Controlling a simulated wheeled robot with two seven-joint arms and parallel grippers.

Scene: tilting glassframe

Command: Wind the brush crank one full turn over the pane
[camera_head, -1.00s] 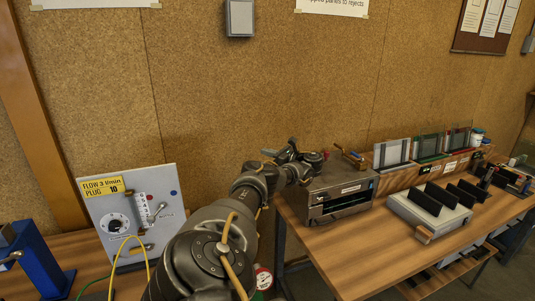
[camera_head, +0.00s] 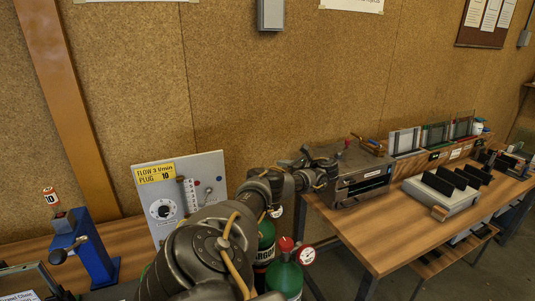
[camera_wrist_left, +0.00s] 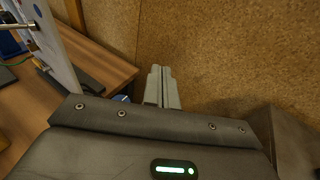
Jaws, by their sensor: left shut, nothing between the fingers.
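My left gripper (camera_head: 326,162) is shut and empty, beside the left side of a grey metal box (camera_head: 362,187) with a front slot. In the left wrist view its closed fingers (camera_wrist_left: 162,88) point at the bare cork wall. A brown-handled lever (camera_head: 368,145) sits on top of the box; I cannot tell whether it is the brush crank. Glass panes (camera_head: 404,141) stand in a wooden rack at the back of the right bench. No brush is clearly visible. My right gripper is not in view.
A flow panel (camera_head: 180,190) stands on the left bench beside a blue stand (camera_head: 95,250). Green gas cylinders (camera_head: 285,277) stand between the benches, partly behind my left arm. A grey slotted block (camera_head: 440,197) sits on the right bench (camera_head: 375,240), whose front is clear.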

